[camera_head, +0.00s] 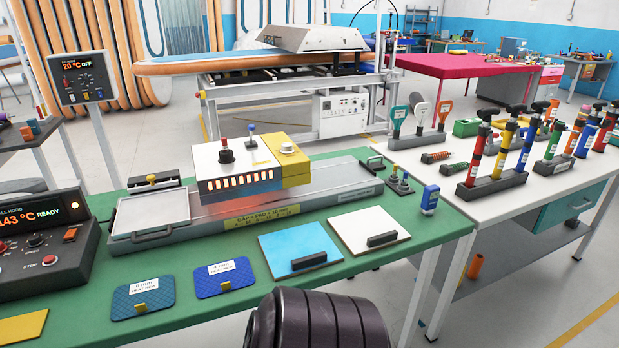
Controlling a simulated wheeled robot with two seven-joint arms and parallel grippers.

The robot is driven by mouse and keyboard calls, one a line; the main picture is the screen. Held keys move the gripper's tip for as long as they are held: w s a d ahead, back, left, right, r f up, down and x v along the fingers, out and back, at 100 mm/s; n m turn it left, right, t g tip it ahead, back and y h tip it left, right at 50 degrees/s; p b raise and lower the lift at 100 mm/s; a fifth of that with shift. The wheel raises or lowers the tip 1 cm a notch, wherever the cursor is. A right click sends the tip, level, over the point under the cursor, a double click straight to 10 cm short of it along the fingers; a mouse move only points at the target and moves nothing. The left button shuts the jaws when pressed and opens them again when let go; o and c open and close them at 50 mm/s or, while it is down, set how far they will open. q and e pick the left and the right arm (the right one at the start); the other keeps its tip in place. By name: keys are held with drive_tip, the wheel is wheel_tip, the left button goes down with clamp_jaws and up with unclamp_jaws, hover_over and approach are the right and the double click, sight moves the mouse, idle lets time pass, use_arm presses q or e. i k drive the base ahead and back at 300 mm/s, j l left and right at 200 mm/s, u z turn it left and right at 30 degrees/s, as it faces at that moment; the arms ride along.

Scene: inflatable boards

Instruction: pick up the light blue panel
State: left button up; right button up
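Neither of my grippers shows. A dark ribbed part, likely one of my arm links, rises at the bottom edge in front of the table, below the light blue panel and apart from it.
A blue bottle-like item (430,199) stands to the right. A control box (42,242) is at the left.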

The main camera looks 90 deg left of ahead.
sight(297, 250)
drive_tip(key=u, duration=2.8)
